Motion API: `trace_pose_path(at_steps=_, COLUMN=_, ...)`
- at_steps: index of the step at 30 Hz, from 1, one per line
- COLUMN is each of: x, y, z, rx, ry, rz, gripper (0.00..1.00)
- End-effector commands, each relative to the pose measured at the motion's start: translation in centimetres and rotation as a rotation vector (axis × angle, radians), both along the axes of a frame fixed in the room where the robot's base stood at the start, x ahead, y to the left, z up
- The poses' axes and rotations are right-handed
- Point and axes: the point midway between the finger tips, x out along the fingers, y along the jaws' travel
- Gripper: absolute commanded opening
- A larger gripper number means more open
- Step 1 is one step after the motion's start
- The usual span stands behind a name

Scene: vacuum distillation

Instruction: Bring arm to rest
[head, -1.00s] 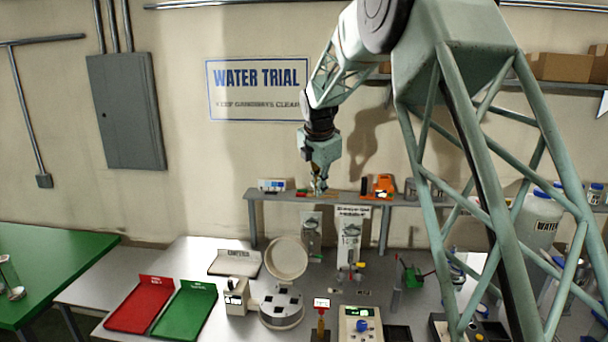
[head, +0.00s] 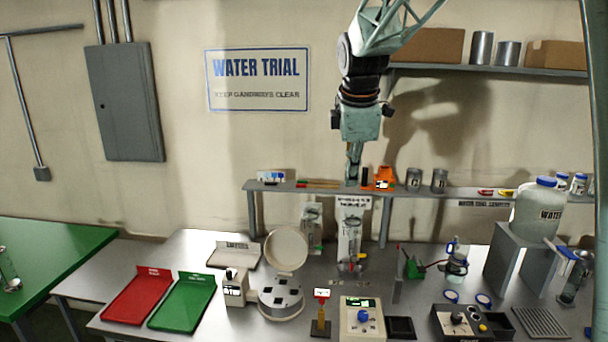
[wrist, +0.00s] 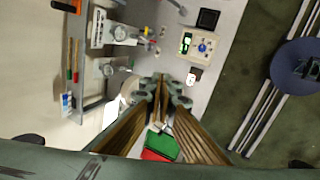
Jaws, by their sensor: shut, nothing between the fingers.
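My gripper (head: 353,178) hangs pointing down in the head view, in front of the narrow raised shelf at the back of the bench. It is shut and empty. In the wrist view the fingers (wrist: 160,84) are together at the middle. My arm comes down from the top of the head view, right of the WATER TRIAL sign (head: 258,79). The gripper appears apart from the things around it, though its exact distance from the shelf is hard to tell.
The raised shelf (head: 290,187) carries an orange device (head: 384,178) and several cans. Below are a red tray (head: 137,296), a green tray (head: 183,302), a round lidded device (head: 282,303), a control box (head: 362,318) and glassware. A white WATER jug (head: 539,208) stands right.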

Motion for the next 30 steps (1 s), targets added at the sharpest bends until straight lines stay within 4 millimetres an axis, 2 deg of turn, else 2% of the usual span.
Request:
trace_pose_path(at_steps=1, x=-1.1, y=-0.4, z=0.1, rx=0.011, ry=-0.001, rz=-0.027, gripper=0.0)
trace_pose_path(at_steps=15, x=-10.9, y=-3.1, z=0.8, rx=0.124, ry=-0.004, rz=-0.3, gripper=0.0)
trace_pose_path(at_steps=30, x=-21.7, y=-5.4, z=-0.2, rx=0.242, ry=-0.004, rz=-0.594, gripper=0.0)
